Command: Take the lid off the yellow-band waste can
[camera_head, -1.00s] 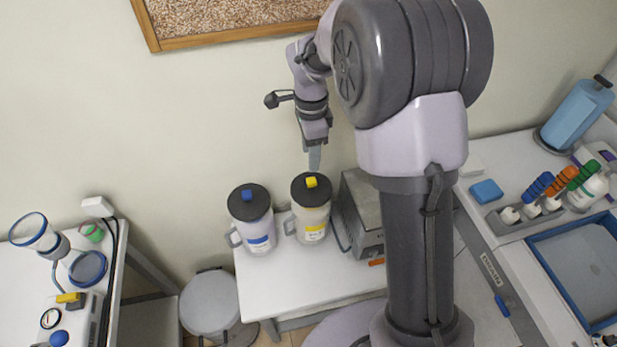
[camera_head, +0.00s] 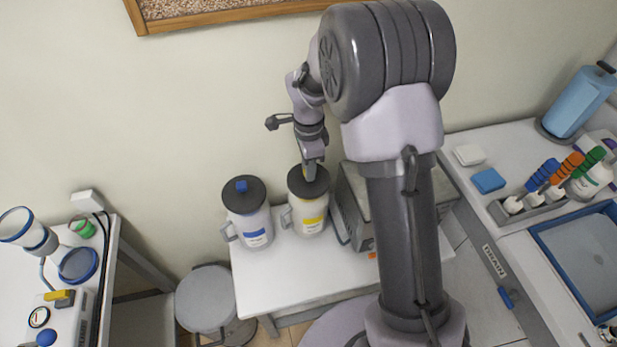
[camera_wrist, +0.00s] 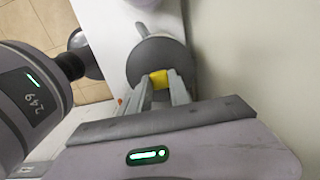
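The yellow-band waste can (camera_head: 310,215) stands upright on the small white table, with its dark round lid (camera_head: 297,186) on top. The lid's yellow knob is hidden by my gripper in the head view. My gripper (camera_head: 310,176) points down at the middle of this lid. In the wrist view the yellow knob (camera_wrist: 158,78) shows at the fingertips of my gripper (camera_wrist: 159,84), with one finger on each side, and the dark lid (camera_wrist: 158,55) lies beyond. The fingers look apart; whether they touch the knob cannot be made out.
A blue-band can (camera_head: 256,231) with a dark lid and blue knob stands close on the left. A grey metal box (camera_head: 359,205) stands close on the right. The front of the white table (camera_head: 290,280) is bare. The wall is close behind.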

